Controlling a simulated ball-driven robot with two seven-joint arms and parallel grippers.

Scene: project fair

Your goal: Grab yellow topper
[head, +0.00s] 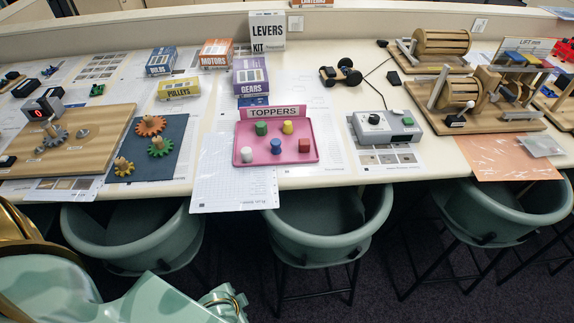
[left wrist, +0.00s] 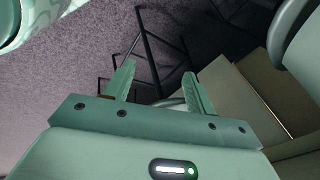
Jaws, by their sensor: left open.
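The yellow topper (head: 288,127) stands on the pink tray (head: 276,112) labelled TOPPERS, on the white table. Green (head: 261,129), blue (head: 276,146), red (head: 304,146) and white (head: 246,155) toppers share the tray, apart from the yellow one. In the left wrist view my left gripper (left wrist: 157,88) is open and empty, with carpet and a stool's dark legs beyond its fingers. In the head view my arm is at the lower left, below the table edge and well short of the tray. My right gripper is in neither view.
Green stools (head: 325,225) stand along the table front. A gear mat (head: 165,135) lies left of the tray and a grey control box (head: 385,128) right of it. Kit boxes, including GEARS (head: 250,77), stand behind. White paper (head: 235,185) overhangs the table edge.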

